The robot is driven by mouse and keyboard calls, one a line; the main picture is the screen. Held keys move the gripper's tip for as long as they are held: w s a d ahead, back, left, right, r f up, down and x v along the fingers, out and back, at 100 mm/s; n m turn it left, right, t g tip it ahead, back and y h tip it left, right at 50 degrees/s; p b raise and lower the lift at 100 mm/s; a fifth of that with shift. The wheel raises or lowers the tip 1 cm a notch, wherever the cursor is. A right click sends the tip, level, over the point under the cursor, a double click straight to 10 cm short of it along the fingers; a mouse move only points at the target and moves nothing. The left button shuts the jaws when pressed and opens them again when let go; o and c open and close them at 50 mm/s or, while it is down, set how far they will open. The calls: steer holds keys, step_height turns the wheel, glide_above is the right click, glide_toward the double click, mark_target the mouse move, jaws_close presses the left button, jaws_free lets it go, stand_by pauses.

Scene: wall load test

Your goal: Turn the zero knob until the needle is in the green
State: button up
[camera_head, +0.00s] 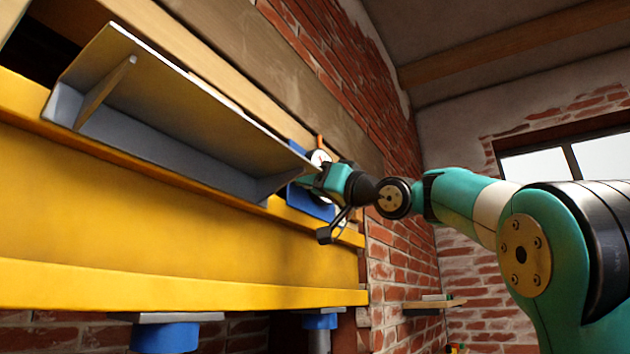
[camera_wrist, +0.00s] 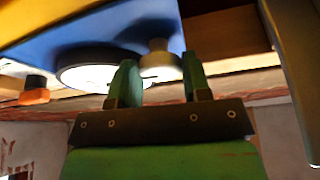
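The zero knob (camera_wrist: 160,62) is a dull brass-coloured knob under the blue plate in the wrist view. The gauge (camera_wrist: 90,75), a white face with a dark rim, is just left of the knob and is seen very obliquely. The left finger covers part of it. Its needle and green zone cannot be made out. In the head view my gripper (camera_head: 315,181) is at the blue plate (camera_head: 310,203) and hides the knob.
An orange-and-black part (camera_wrist: 35,90) is left of the gauge. In the head view a grey angled shelf (camera_head: 190,110) ends close beside my gripper. A yellow beam (camera_head: 180,225) runs below it. A brick wall (camera_head: 400,255) stands behind my arm. Open room lies to the right.

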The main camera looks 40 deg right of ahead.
steer(key=shift+d+n+y+b, duration=0.1)
steer(key=shift+n+y+b, duration=0.55)
steer(key=shift+n, duration=0.55)
steer(key=o, duration=0.6)
steer(key=shift+o, duration=0.2)
